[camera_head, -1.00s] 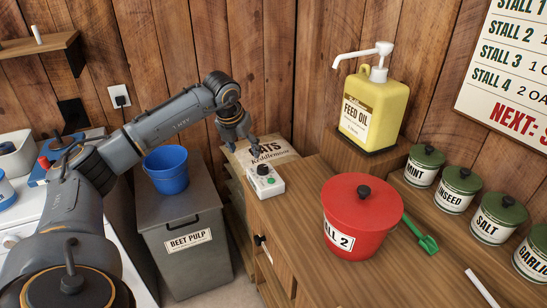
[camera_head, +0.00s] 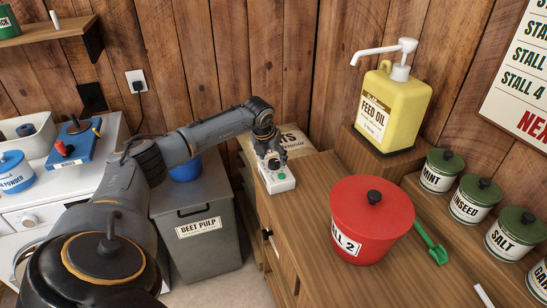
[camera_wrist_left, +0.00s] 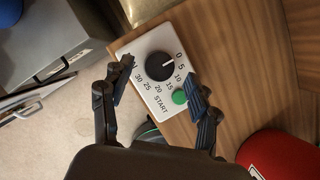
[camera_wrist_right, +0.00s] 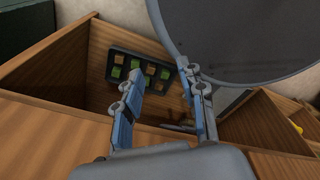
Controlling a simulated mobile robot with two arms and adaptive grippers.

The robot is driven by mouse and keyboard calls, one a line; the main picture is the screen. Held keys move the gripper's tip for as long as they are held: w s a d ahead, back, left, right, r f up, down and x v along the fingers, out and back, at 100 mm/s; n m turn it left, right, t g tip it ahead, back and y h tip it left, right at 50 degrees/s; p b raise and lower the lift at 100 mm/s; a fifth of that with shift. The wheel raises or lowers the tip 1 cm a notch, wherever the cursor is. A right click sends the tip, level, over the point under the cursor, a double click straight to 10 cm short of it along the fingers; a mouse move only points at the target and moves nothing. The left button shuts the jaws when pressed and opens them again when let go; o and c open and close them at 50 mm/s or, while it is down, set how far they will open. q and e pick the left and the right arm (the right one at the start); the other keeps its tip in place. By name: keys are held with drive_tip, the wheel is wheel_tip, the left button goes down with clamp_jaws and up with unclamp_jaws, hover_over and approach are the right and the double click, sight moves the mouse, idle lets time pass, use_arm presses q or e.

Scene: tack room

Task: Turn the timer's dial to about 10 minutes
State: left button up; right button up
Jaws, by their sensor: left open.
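The right finger is close by the START button. My right gripper (camera_wrist_right: 162,78) is open and empty, away from the timer.
A red lidded tub (camera_head: 370,225) and a green scoop (camera_head: 430,243) stand right of the timer. A yellow feed oil jug (camera_head: 393,108) is behind. A grey beet pulp bin (camera_head: 200,235) is left. Wooden compartments and a tray of green and brown squares (camera_wrist_right: 140,66) lie near my right gripper.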

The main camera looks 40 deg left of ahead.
use_arm(q)
drive_tip(key=shift+w+a+f, duration=0.1)
drive_tip(key=shift+w+f, duration=0.1)
drive_tip(key=shift+f, duration=0.25)
drive_tip(key=shift+w+f, duration=0.2)
drive_tip(key=shift+f, duration=0.35)
drive_tip(key=shift+a, duration=0.1)
use_arm(e)
drive_tip(key=shift+w+a+r, duration=0.2)
drive_tip(key=shift+w, duration=0.1)
drive_tip(key=shift+s, duration=0.1)
use_arm(q)
drive_tip(key=shift+c, duration=0.9)
drive_tip(key=c, duration=1)
use_arm(e)
drive_tip(key=shift+s+f, duration=0.1)
drive_tip(key=shift+s, duration=0.1)
